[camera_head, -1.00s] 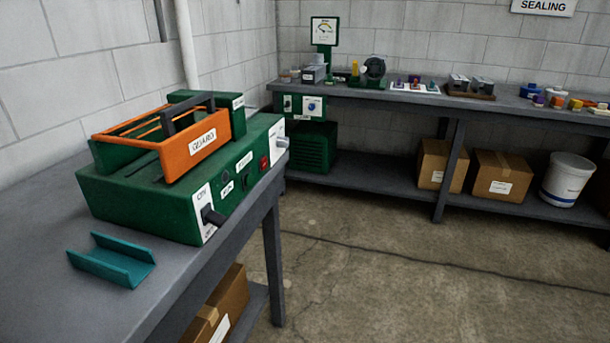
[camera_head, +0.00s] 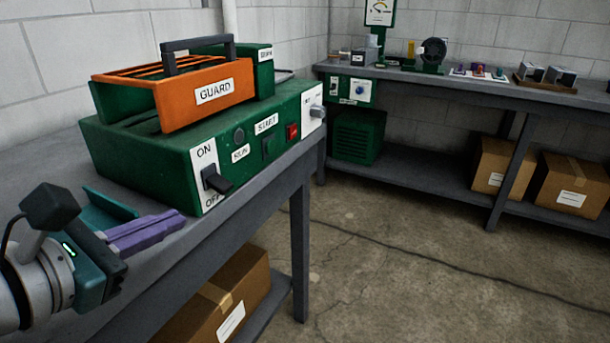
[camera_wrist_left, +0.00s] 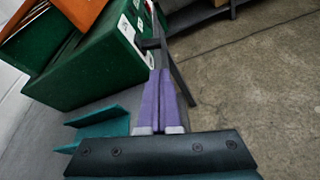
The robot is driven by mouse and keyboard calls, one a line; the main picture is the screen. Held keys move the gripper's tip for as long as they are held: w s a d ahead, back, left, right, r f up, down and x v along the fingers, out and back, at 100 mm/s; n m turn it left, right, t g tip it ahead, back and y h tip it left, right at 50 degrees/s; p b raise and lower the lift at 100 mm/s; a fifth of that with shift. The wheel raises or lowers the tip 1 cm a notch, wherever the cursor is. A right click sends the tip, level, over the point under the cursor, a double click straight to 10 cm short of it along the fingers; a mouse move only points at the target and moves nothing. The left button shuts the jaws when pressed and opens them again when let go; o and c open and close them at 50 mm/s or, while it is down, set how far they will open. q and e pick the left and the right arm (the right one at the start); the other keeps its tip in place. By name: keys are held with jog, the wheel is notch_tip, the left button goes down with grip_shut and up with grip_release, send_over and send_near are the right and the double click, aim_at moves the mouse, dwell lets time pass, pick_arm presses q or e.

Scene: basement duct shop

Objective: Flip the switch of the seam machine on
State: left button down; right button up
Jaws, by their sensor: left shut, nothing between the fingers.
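The seam machine (camera_head: 150,160) is a green box on the left bench, and it also shows in the left wrist view (camera_wrist_left: 85,65). Its black switch lever (camera_head: 217,180) sits on a white plate between the words ON and OFF, sticking out toward the front and tilted down. My left gripper (camera_head: 180,218), with purple fingers, is shut and empty, in front of and below the switch plate and apart from it. In the left wrist view the fingers (camera_wrist_left: 165,75) point toward the machine's switch end. My right gripper is not in view.
An orange guard (camera_head: 205,95) with a dark handle sits on the machine. A teal channel piece (camera_head: 108,205) lies on the bench (camera_head: 40,160), partly behind my left gripper. Cardboard boxes (camera_head: 215,300) stand on the lower shelf. A second bench (camera_head: 450,88) runs along the back wall.

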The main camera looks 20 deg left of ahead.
aim_at(219, 183)
pick_arm(q)
jog(key=shift+a+n, duration=0.2)
jog(key=shift+n, duration=0.1)
jog(key=shift+w, duration=0.15)
jog(key=b+x, duration=0.2)
jog(key=x, duration=0.7)
jog(key=shift+w+f, duration=0.1)
jog(key=shift+w, duration=0.3)
